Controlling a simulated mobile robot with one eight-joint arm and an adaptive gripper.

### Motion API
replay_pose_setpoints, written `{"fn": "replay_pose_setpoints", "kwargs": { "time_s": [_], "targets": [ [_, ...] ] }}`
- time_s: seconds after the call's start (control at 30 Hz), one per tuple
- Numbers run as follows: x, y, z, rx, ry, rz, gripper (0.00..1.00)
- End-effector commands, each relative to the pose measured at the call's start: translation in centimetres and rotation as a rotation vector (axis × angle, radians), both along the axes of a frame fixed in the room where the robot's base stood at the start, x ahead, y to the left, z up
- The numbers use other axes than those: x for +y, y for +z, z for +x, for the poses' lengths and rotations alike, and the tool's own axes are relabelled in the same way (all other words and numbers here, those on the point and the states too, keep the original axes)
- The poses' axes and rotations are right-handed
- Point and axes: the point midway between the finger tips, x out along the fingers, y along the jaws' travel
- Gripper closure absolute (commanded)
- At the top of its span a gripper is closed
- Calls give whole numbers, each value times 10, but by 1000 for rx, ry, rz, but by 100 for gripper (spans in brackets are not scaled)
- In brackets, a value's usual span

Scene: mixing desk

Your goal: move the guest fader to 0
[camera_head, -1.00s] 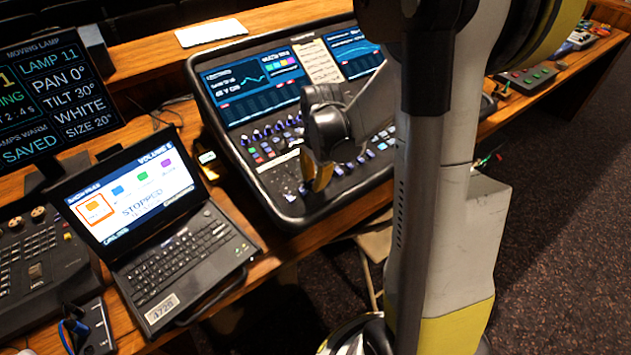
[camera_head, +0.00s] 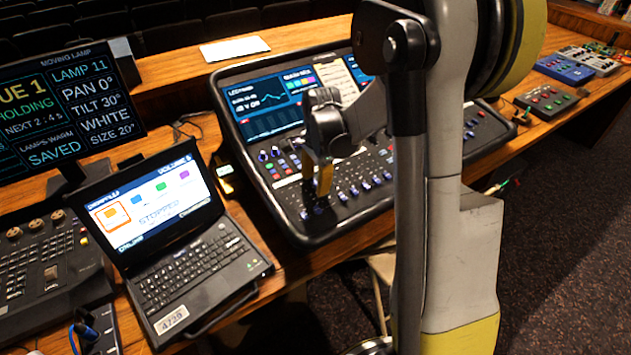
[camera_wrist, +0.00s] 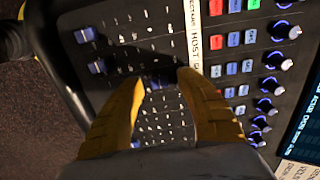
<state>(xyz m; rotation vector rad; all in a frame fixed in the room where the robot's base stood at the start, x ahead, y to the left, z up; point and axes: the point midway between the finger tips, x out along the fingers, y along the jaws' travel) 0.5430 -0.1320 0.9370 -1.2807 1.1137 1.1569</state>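The mixing desk (camera_head: 285,205) stands on the wooden table in the head view. My gripper (camera_head: 322,185) hangs over the left part of its fader area, with a yellow finger pointing down. In the wrist view my gripper (camera_wrist: 160,79) is open, its two yellow fingertips apart over the fader panel. Blue fader caps (camera_wrist: 97,67) show left of the fingers. A white label strip (camera_wrist: 193,32) reads HOST, and the lettering after it is cut off by the right finger. I cannot tell which cap is the guest fader or whether the fingertips touch anything.
Coloured buttons (camera_wrist: 232,68) and blue-ringed knobs (camera_wrist: 272,85) lie right of the fingers. The desk's raised screens (camera_head: 270,110) stand behind. An open laptop (camera_head: 165,240) is to the left, and small coloured boxes (camera_head: 565,68) are at far right.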

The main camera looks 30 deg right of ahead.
Motion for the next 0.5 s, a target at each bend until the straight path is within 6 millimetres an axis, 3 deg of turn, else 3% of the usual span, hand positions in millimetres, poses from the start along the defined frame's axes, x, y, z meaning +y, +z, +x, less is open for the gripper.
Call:
{"fn": "replay_pose_setpoints", "kwargs": {
  "time_s": [0.23,0.5],
  "targets": [
    [0,18,-2,0,0,0,57],
    [0,78,-9,0,0,0,57]
  ]
}}
